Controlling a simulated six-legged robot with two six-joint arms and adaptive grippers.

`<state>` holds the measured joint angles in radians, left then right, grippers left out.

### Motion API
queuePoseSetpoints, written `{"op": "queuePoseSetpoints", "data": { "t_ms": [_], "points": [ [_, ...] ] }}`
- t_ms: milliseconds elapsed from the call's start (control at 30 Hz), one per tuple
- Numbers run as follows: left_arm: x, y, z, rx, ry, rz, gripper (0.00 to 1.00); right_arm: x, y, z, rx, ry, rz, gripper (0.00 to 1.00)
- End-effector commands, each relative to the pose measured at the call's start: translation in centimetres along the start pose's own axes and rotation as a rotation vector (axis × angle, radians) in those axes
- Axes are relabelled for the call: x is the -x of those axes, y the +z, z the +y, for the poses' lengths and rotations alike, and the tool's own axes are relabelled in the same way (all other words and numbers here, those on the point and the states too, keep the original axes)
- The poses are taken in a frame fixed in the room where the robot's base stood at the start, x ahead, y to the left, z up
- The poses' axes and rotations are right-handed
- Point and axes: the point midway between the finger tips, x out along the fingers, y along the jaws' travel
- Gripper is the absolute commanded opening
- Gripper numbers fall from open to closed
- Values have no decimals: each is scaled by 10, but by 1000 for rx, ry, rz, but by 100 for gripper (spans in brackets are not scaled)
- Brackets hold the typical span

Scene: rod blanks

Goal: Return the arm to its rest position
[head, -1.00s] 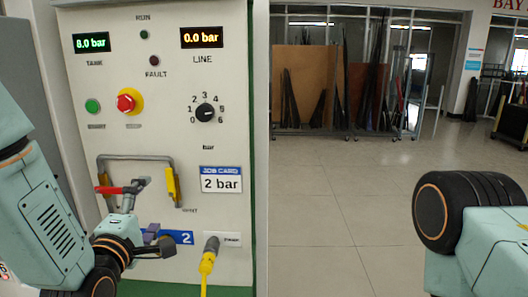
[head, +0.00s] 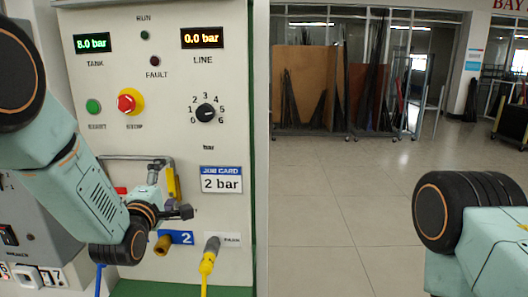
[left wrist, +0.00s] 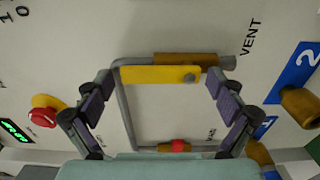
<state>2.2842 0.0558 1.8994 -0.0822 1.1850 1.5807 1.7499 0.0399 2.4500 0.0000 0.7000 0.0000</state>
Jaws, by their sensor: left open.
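My left gripper (head: 172,192) is in front of the lower part of a pale control panel (head: 237,110). A grey pipe loop (head: 130,157) with a yellow handle (head: 171,184) lies behind the gripper; the yellow handle (left wrist: 160,76) also shows in the left wrist view near the VENT label.
A brass port (head: 163,244) beside the blue "2" label and a yellow hose (head: 207,266) with a grey plug are low on the panel. A red stop button (head: 127,103) is above. Racks (head: 340,85) stand far back; the floor (head: 340,200) between is clear.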

Motion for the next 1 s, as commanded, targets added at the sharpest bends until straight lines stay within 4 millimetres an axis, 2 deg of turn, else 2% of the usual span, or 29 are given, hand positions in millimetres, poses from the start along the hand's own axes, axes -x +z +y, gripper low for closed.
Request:
{"op": "queuePoseSetpoints", "data": {
  "t_ms": [1000],
  "points": [
    [-1, 23, -3, -845, 0, 0, 94, 7, 0, 0, 0, 0, 0, 40]
  ]
}}
